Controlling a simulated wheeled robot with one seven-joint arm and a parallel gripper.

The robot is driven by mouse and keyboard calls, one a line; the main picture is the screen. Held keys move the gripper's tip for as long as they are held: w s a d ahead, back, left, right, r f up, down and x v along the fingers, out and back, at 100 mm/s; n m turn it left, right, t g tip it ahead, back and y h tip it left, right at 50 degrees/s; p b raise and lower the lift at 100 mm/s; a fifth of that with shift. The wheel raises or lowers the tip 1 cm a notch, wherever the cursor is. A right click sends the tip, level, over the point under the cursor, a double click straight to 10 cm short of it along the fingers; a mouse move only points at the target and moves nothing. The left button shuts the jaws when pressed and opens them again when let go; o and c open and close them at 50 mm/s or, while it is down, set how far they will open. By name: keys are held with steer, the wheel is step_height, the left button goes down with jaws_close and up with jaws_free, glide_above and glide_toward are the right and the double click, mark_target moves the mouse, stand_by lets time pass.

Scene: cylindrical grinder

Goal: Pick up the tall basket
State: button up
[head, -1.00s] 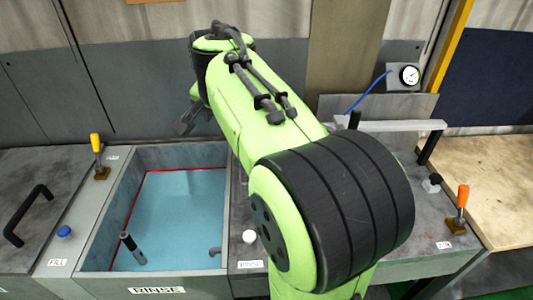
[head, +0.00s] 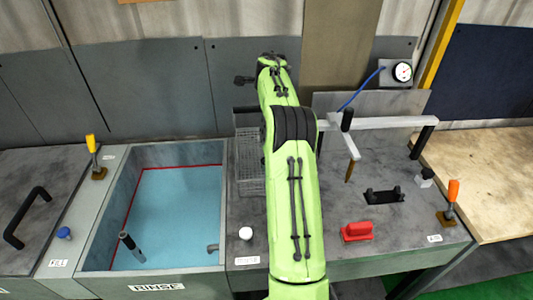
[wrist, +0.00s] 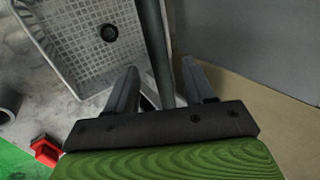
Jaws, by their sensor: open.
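The tall basket (head: 249,165) is a grey wire-mesh box on the bench, just right of the rinse tank. My arm hides its right part in the head view. In the wrist view a gridded, light-rimmed box (wrist: 75,50) at upper left appears to be this basket from above, with a dark round spot inside. A grey bar (wrist: 155,45), perhaps its handle, runs down the picture between the fingers. My gripper (wrist: 165,85) is open, one finger on each side of the bar. I cannot tell the depth or whether they touch. The head view does not show the fingers clearly.
The rinse tank (head: 118,215) with blue liquid lies to the left. A grey bar frame (head: 385,123), a black bracket (head: 384,195) and a red block (head: 357,232) are on the bench to the right. The wall panels (head: 145,90) stand close behind.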

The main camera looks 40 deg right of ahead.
steer(key=p+x, duration=0.1)
steer(key=x, duration=0.4)
steer(key=shift+d+f+p, duration=0.15)
steer(key=shift+p, duration=0.15)
steer(key=shift+c, duration=0.7)
jaws_close()
steer(key=shift+s+f, duration=0.1)
stand_by(0.3)
